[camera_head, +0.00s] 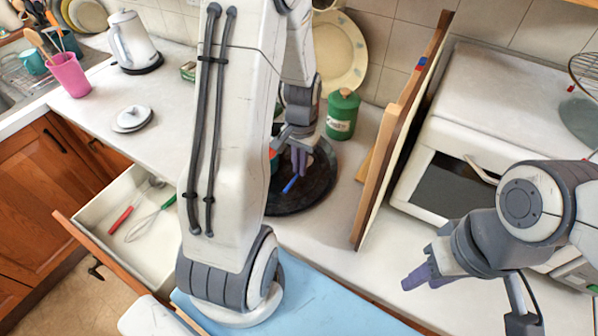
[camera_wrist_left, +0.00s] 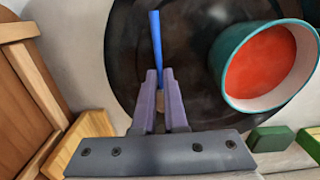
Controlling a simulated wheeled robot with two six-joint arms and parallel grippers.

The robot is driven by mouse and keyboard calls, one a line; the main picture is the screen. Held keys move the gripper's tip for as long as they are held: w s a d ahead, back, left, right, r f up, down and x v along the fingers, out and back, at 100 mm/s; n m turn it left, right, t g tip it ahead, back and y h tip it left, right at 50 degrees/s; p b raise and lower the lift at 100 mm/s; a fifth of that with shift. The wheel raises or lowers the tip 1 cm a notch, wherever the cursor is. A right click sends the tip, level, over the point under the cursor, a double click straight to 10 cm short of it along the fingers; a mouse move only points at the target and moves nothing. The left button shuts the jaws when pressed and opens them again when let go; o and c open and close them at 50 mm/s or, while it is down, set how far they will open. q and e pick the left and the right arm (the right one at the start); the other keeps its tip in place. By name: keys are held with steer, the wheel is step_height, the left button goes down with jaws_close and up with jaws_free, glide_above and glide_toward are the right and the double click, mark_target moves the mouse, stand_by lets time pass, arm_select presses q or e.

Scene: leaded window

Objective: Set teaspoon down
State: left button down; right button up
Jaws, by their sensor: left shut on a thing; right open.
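The teaspoon shows as a blue handle (camera_head: 290,184) in the head view, and the handle (camera_wrist_left: 156,38) points away from me in the left wrist view. My left gripper (camera_head: 300,165) is shut on it, with its purple fingers (camera_wrist_left: 160,95) over a dark round tray (camera_head: 318,190). The spoon's bowl is hidden by the fingers. I cannot tell whether the spoon touches the tray. A teal cup with red contents (camera_wrist_left: 262,65) stands to the right of the spoon in the wrist view. My right gripper (camera_head: 418,278) is open and empty above the front counter edge.
Wooden boards (camera_head: 392,130) stand upright right of the tray. A green canister (camera_head: 342,115) and a plate (camera_head: 338,52) are behind it. An open drawer (camera_head: 105,205) with a whisk (camera_head: 150,220) and a red-handled utensil (camera_head: 122,217) is at left. A blue cloth (camera_head: 320,305) lies in front.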

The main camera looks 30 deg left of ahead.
mark_target(300, 184)
arm_select(q)
step_height(300, 184, down, 3)
steer(key=shift+f+p, duration=0.15)
steer(key=shift+p, duration=0.2)
steer(key=shift+f, duration=0.4)
steer(key=shift+f, duration=0.1)
steer(key=c, duration=1.4)
jaws_free()
steer(key=shift+f, duration=0.1)
steer(key=o, duration=0.4)
